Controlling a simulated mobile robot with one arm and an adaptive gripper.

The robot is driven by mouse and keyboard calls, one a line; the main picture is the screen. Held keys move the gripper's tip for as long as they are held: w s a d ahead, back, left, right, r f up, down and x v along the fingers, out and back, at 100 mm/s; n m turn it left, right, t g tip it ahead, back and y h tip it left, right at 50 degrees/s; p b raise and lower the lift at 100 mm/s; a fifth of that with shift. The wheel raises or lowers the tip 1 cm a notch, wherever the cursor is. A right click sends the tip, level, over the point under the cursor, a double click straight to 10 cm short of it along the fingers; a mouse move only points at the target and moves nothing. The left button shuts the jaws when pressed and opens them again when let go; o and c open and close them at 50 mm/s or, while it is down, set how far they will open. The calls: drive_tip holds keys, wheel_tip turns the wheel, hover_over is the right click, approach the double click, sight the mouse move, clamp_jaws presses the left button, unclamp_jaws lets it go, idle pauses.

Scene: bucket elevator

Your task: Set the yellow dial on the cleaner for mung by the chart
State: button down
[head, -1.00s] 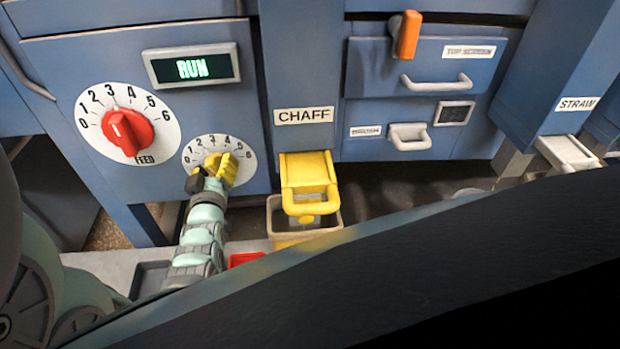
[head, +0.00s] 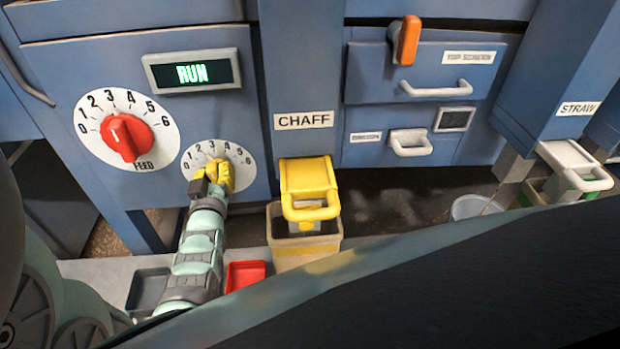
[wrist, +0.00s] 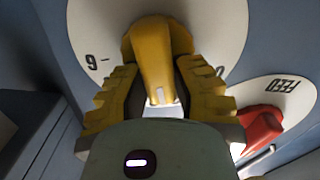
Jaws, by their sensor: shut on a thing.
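The yellow dial (wrist: 155,45) sits on a white numbered plate (head: 239,158) on the cleaner's blue front, below the RUN display. My gripper (head: 211,179) is on this dial. In the wrist view its yellow, ridged fingers (wrist: 157,75) are on both sides of the knob. A white mark on the knob points to the bottom of the wrist picture. The numeral it faces is hidden behind my gripper. In the head view my fingers cover most of the knob. No chart shows.
A larger red FEED dial (head: 126,138) is close by at the upper left. A yellow-handled CHAFF drawer (head: 308,178) stands to the right over a bin (head: 279,255). A red tray (head: 245,275) and a dark tray (head: 146,289) lie below.

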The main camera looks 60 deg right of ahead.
drive_tip(key=m, duration=0.3)
drive_tip(key=shift+s+d+b, duration=0.1)
drive_tip(key=shift+s+b, duration=0.05)
drive_tip(key=shift+b, duration=0.15)
drive_tip(key=c, duration=0.7)
unclamp_jaws()
drive_tip(key=shift+c, duration=0.2)
drive_tip(key=v, duration=1.2)
drive_tip(key=shift+d, duration=0.1)
